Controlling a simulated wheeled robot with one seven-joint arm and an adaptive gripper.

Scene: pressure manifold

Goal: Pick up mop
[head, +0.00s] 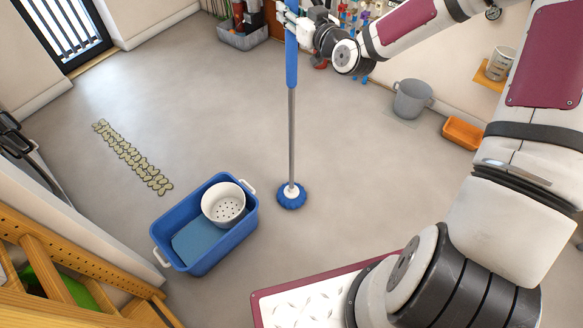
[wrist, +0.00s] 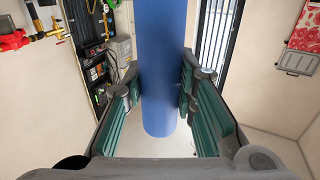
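The mop (head: 291,125) stands nearly upright in the head view, with a blue grip, a grey pole and a round blue head (head: 291,197). The head is at the floor, just right of the blue tub; I cannot tell whether it touches. My gripper (head: 291,14) is at the blue grip near the top edge of the picture. In the wrist view the blue grip (wrist: 163,70) passes between the green-padded fingers of my gripper (wrist: 161,92), and both fingertips meet its sides. The top of the mop is out of the head view.
A blue tub (head: 207,262) holding a white perforated basket (head: 223,204) stands left of the mop head. A row of pale stepping pieces (head: 132,157) lies on the floor farther left. A grey bucket (head: 411,99) and an orange bin (head: 463,133) stand along the right wall. The middle floor is clear.

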